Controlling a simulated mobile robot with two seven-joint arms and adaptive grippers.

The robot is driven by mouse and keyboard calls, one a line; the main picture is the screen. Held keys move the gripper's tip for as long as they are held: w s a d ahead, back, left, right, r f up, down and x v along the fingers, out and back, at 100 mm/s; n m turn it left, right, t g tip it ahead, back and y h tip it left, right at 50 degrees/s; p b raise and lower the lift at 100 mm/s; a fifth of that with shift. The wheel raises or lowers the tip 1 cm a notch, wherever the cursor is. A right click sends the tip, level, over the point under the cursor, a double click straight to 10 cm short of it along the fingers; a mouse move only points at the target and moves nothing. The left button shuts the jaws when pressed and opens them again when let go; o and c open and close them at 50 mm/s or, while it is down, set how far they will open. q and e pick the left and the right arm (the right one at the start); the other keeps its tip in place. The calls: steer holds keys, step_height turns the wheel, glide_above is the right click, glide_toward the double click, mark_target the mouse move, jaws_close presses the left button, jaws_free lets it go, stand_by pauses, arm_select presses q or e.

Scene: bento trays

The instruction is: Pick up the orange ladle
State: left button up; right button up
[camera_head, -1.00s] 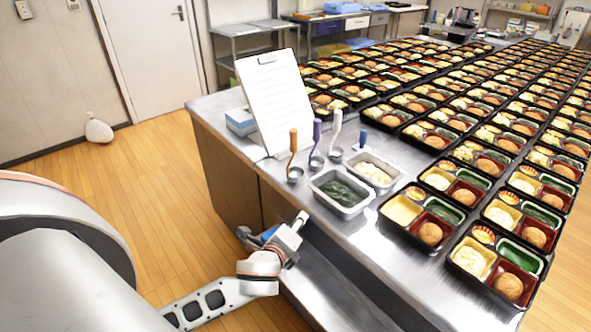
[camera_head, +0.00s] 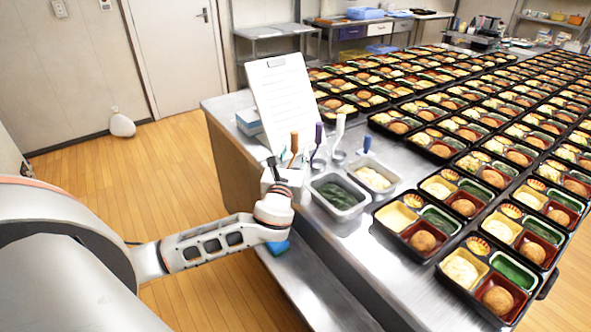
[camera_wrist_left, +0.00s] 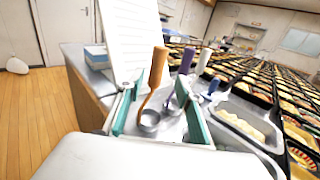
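The orange ladle (camera_head: 294,143) stands upright on the counter in front of the clipboard, its bowl hidden by my gripper in the head view. My left gripper (camera_head: 287,165) is right at it. In the left wrist view the orange ladle (camera_wrist_left: 158,68) stands between the two spread fingers of the left gripper (camera_wrist_left: 158,108), with its orange handle rising above them and its round metal bowl low between them. A clear gap shows on each side, so the gripper is open and does not hold it. My right gripper is not in view.
A purple ladle (camera_head: 318,135) and a white ladle (camera_head: 340,129) stand close on the right. A clipboard (camera_head: 276,70) stands behind. Bento trays (camera_head: 447,241) fill the right.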

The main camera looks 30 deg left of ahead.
mark_target(294, 147)
arm_select(q)
steer(key=x, duration=0.5)
steer(key=shift+s+a, duration=0.1)
steer(key=shift+a, duration=0.2)
jaws_close()
